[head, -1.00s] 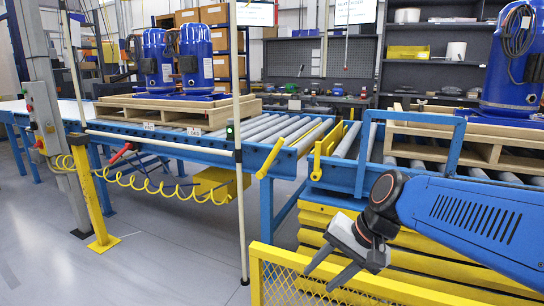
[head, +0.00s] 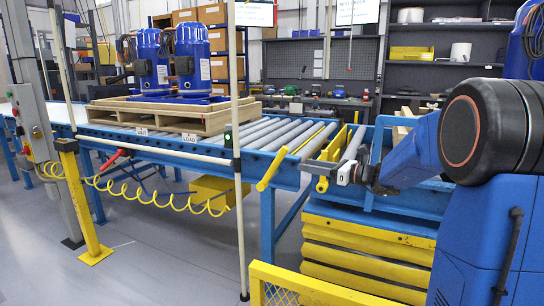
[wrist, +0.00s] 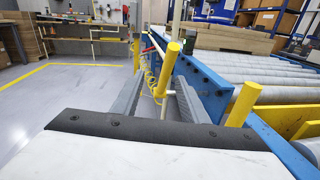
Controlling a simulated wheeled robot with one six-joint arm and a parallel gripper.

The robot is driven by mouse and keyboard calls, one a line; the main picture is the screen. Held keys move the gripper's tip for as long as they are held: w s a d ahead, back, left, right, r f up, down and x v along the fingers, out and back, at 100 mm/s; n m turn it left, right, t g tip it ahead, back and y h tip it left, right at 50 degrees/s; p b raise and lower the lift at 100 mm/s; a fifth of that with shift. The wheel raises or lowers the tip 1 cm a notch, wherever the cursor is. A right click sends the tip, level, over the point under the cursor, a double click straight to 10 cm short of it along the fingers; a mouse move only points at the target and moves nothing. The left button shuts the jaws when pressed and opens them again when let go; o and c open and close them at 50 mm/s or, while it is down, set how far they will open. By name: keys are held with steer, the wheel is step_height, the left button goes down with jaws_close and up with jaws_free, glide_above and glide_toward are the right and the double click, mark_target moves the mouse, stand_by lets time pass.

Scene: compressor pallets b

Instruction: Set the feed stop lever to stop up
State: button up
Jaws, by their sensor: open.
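A yellow lever (head: 271,164) stands at the near right end of the roller conveyor's blue side rail, slanting up to the right. In the wrist view this lever (wrist: 171,68) shows between and apparently beyond my fingers. A second yellow lever (head: 322,184) is on the blue lift-table frame, partly hidden by my gripper; in the wrist view it (wrist: 239,106) is right of the right finger. No readable label tells which is the feed stop lever. My gripper (head: 307,164) is open and empty, its fingers pointing left toward the first lever. Contact is not visible.
A wooden pallet (head: 205,121) with blue compressors (head: 192,55) sits on the conveyor. A white pole (head: 236,200) stands before the conveyor. A yellow mesh guard (head: 300,285) is at the front. A yellow coiled hose (head: 150,205) hangs at left.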

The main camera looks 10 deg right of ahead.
mark_target(273, 168)
steer(key=shift+m+t, duration=0.4)
steer(key=x, duration=0.5)
steer(key=w+d+x, duration=0.1)
steer(key=x, duration=1.1)
steer(key=shift+w, duration=0.25)
jaws_close()
